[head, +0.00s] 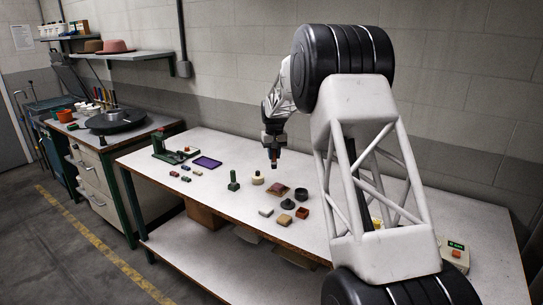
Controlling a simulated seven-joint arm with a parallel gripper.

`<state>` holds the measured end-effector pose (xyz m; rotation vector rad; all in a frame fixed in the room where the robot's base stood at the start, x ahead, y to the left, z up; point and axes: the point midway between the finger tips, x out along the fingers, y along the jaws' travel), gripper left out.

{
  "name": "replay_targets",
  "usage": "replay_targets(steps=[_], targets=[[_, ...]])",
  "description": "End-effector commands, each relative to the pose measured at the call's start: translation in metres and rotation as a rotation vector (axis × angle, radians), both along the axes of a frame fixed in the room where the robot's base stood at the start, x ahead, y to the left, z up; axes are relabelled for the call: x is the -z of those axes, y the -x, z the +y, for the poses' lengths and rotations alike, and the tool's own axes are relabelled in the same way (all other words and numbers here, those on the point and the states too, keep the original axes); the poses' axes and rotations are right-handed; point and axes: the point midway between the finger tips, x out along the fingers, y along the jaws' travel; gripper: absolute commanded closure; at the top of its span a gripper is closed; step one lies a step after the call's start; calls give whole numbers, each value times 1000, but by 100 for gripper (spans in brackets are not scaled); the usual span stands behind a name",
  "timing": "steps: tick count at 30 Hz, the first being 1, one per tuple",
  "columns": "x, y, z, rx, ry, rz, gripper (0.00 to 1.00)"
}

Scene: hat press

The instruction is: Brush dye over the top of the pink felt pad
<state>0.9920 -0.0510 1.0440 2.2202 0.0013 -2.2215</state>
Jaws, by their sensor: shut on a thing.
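My gripper (274,152) hangs over the white bench, pointing down. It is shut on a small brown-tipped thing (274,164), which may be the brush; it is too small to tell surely. A flat dark-pink square (279,190), likely the felt pad, lies on the bench below and slightly right of the gripper. The held thing appears above the bench and apart from the square. A dark round cup (301,194) stands just right of the square; its contents cannot be made out.
A green knobbed stamp (233,181) and a cream round pot (257,178) stand left of the square. A dark knobbed disc (288,204) and several small blocks (285,220) lie in front. Bare bench (215,195) lies at front left.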

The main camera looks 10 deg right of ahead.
Motion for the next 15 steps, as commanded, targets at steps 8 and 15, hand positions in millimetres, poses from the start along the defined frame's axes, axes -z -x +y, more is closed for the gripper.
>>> replay_targets(steps=[8, 15], targets=[[18, -34, -19, 0, 0, 0, 100], [27, -50, -28, 0, 0, 0, 100]])
